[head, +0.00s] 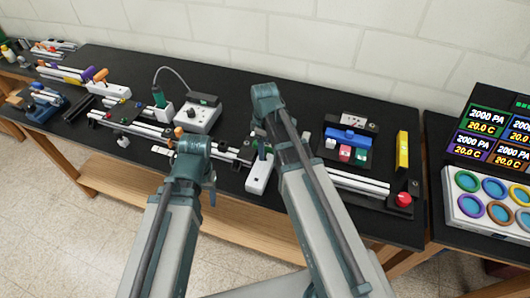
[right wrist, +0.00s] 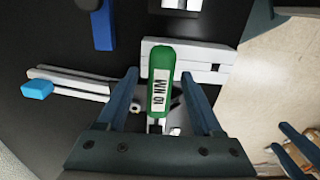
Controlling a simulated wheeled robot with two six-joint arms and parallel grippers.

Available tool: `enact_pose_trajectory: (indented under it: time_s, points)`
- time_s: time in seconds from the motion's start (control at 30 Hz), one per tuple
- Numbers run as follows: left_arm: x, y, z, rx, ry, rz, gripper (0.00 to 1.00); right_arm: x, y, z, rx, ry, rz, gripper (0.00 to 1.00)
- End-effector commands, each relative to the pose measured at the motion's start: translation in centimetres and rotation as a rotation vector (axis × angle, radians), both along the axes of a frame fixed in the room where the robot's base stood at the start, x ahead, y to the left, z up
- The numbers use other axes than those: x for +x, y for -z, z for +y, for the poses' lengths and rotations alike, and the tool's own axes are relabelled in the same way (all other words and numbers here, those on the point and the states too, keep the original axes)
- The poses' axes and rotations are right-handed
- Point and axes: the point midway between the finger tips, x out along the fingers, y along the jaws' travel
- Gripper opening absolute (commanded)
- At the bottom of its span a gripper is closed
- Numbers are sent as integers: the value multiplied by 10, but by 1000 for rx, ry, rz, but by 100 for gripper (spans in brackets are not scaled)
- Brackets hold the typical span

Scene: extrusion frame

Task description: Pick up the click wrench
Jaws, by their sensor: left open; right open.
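The click wrench shows in the right wrist view as an upright-looking green handle (right wrist: 161,80) labelled "10 NM". In the head view a small part of it (head: 262,152) shows above a white block (head: 259,178) near the table's front edge. My right gripper (right wrist: 165,75) is open, with one finger on each side of the handle in the wrist view. I cannot tell whether either finger touches it. In the head view my right arm hides most of that gripper. My left gripper (right wrist: 279,138) is open and empty at the lower right of the wrist view.
A white box (head: 197,114) with a cabled green tool (head: 158,97) stands behind left. Aluminium rails (head: 345,182), a blue part (head: 347,138), a yellow piece (head: 402,150) and a red button (head: 403,199) lie to the right. More parts crowd the left.

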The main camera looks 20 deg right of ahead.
Motion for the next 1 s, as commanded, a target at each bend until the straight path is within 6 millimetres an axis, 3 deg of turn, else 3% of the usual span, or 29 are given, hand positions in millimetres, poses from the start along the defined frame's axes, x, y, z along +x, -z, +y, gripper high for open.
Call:
enact_pose_trajectory:
  time_s: [0.03,0.1,0.4,0.77,1.0]
  points:
    - [0,13,0,0,0,0,57,0,13,-1,0,0,0,68]
    - [0,18,0,0,-1,0,57,0,18,-1,0,0,0,68]
    - [0,18,0,0,-1,0,57,0,18,-1,0,0,0,66]
    - [0,18,0,0,-1,0,57,0,18,-1,0,0,0,1]
    - [0,18,0,0,-1,0,57,0,18,-1,0,0,0,0]
